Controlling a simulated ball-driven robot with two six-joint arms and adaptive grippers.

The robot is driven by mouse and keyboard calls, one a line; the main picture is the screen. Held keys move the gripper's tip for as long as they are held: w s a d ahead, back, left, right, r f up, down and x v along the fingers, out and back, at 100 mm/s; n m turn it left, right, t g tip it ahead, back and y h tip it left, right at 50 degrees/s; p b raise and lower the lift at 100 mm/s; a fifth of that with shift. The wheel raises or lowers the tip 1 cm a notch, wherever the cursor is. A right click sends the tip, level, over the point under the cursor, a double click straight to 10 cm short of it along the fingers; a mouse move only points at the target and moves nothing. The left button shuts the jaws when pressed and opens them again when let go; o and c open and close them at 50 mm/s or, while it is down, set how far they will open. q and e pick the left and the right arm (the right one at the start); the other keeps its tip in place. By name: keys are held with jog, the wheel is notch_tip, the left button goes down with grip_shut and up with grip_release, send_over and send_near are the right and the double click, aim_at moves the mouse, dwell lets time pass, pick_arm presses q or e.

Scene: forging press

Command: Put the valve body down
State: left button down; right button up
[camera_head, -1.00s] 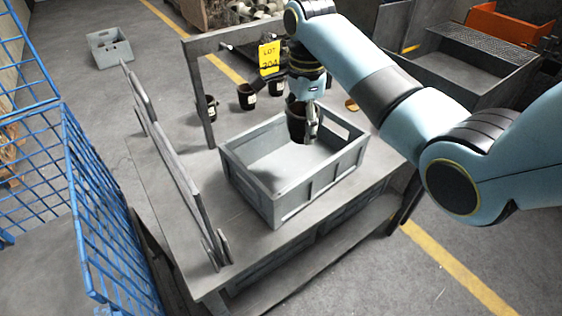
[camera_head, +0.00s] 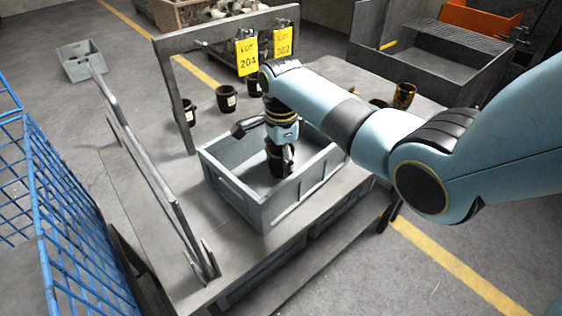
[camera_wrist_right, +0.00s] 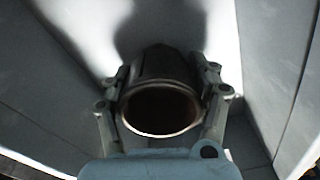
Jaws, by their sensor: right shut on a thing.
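The valve body (camera_head: 275,161) is a dark, hollow, cup-like part with a brownish rim. My right gripper (camera_head: 281,157) is shut on it and holds it upright inside the grey crate (camera_head: 229,198), between the walls. In the right wrist view the valve body (camera_wrist_right: 158,108) sits between the two fingers of the gripper (camera_wrist_right: 163,98), its round opening facing the camera. Pale crate surfaces surround it. I cannot tell whether its underside touches the crate floor. My left gripper is not in view.
The crate stands on a grey table (camera_head: 150,180). Behind it is a metal frame (camera_head: 180,95) with yellow tags (camera_head: 247,58). Several dark cups (camera_head: 226,99) stand there. A leaning rail (camera_head: 150,170) and blue mesh cage (camera_head: 75,220) are at left. The rest of the crate looks empty.

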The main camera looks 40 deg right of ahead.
jog(key=shift+f, duration=0.1)
jog(key=o, duration=1.6)
notch_tip(320, 180, up, 12)
jog(key=shift+r+p, duration=0.15)
jog(key=shift+p, duration=0.35)
